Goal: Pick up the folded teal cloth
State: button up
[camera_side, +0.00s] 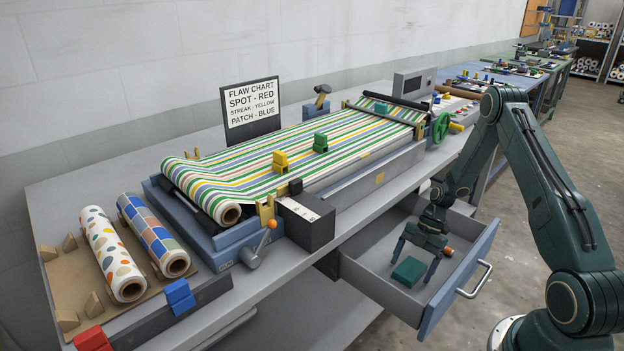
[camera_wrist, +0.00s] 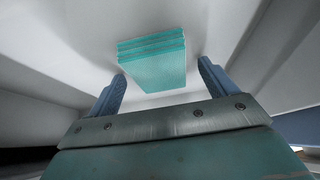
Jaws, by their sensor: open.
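The folded teal cloth (camera_side: 408,271) lies flat on the floor of the open drawer (camera_side: 365,262) in the side view. In the wrist view the cloth (camera_wrist: 152,58) shows its stacked folds, ahead of the fingertips and roughly centred between them. My gripper (camera_side: 412,272) reaches down into the drawer with its blue fingers spread on either side of the cloth. Whether the fingertips touch the drawer floor cannot be told.
The drawer front with its handle (camera_side: 474,280) stands at the right of my gripper. The bench with the striped roll (camera_side: 300,155) rises behind the drawer. A green handwheel (camera_side: 441,127) sticks out above. Patterned rolls (camera_side: 112,252) lie at the left.

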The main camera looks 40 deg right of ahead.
aim_at(412, 267)
jog(key=c, duration=1.1)
jog(key=shift+r, duration=0.15)
notch_tip(412, 267, up, 20)
jog(key=shift+f, duration=0.1)
dwell(0.5)
